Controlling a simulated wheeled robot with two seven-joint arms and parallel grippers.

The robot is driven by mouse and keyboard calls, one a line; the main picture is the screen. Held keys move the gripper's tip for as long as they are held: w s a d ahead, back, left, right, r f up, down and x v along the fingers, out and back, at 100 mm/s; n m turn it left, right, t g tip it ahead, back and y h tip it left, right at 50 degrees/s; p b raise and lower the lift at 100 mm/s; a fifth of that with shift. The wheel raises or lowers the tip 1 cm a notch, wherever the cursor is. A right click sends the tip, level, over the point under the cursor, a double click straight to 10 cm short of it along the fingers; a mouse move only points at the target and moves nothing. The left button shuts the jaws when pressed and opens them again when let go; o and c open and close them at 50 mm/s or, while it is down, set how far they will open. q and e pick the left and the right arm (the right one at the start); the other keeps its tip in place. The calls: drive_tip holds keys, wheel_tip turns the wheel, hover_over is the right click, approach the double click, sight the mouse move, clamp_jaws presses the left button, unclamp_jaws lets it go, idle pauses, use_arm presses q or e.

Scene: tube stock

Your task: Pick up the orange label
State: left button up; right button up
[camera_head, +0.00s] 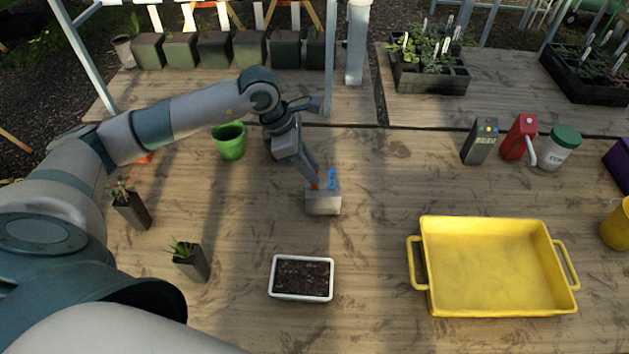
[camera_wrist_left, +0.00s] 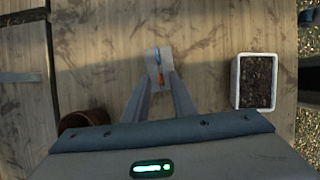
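The orange label (camera_head: 315,186) is a small upright piece in a grey block-shaped holder (camera_head: 323,203) on the wooden table. A blue label (camera_head: 332,178) stands in the same holder just right of it. My left gripper (camera_head: 312,180) comes down at the orange label and partly hides it. In the left wrist view, the orange label (camera_wrist_left: 160,79) sits between the two fingertips (camera_wrist_left: 161,82), which look apart. Contact cannot be made out. The blue label (camera_wrist_left: 157,55) is just beyond. My right gripper is not in view.
A white tray of soil (camera_head: 302,278) lies in front of the holder, and a yellow tray (camera_head: 495,265) to the right. A green pot (camera_head: 229,140) stands behind left. Two small potted plants (camera_head: 131,207) (camera_head: 190,260) stand at the left. Table between holder and yellow tray is clear.

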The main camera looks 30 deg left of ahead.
use_arm(q)
drive_tip(key=p+x, duration=0.1)
drive_tip(key=x, duration=0.2)
drive_tip(key=shift+r, duration=0.1)
idle(0.3)
clamp_jaws()
